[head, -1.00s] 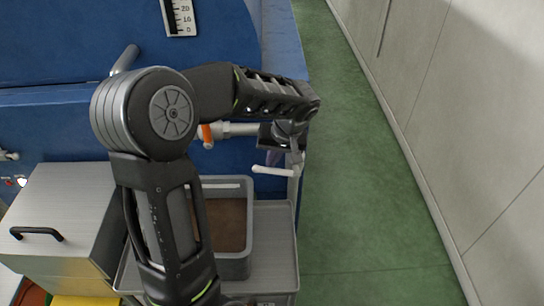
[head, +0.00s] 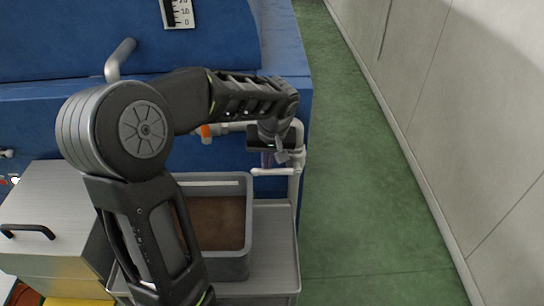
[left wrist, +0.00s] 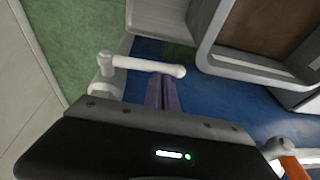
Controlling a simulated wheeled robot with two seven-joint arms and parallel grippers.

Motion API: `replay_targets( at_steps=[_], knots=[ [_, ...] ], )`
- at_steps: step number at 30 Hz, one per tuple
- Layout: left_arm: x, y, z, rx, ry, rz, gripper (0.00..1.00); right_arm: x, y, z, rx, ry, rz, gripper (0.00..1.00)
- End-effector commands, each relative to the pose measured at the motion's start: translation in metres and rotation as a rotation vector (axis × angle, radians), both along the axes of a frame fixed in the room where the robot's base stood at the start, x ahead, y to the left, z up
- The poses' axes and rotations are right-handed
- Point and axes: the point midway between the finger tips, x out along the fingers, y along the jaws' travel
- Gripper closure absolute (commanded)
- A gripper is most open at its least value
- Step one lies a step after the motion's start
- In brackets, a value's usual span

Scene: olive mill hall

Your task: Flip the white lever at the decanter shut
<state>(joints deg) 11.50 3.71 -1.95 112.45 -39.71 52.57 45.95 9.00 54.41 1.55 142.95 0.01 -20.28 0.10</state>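The white lever (head: 272,171) lies roughly level in the head view, reaching left from a white upright pipe at the blue decanter's (head: 235,105) right end. It also shows in the left wrist view (left wrist: 148,66) as a white bar. My left gripper (head: 281,158) is just above the lever in the head view, beside the pipe. In the left wrist view its narrow purple-grey fingers (left wrist: 165,92) lie close together, seemingly shut with nothing between them. Their tips end near the lever; I cannot tell whether they touch it. My right gripper is not in view.
An orange-handled valve (head: 206,132) sits left of the lever. A grey bin with brown contents (head: 249,225) stands below on a metal tray cart (head: 275,240). A steel box with a black handle (head: 50,205) is at left. Green floor on the right is clear up to the wall.

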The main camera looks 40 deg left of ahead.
Motion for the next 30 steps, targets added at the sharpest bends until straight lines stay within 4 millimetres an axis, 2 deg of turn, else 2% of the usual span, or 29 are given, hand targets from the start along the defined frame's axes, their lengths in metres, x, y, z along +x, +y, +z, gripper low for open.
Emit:
replay_targets(
  at_steps=[7,13,16,24,30],
  knots=[
    [0.001,0.003,0.009,0.001,0.002,0.002,1.00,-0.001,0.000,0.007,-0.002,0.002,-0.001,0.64],
    [0.007,0.012,0.041,0.000,-0.002,0.001,1.00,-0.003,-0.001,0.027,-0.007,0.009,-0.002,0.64],
    [0.004,0.009,0.054,0.001,-0.007,0.000,1.00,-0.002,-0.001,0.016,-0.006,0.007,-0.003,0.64],
    [-0.009,-0.001,0.110,0.000,-0.005,-0.001,1.00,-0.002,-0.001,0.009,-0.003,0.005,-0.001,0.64],
    [-0.013,-0.005,0.129,0.000,-0.001,-0.002,1.00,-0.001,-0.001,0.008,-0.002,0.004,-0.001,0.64]
  ],
)
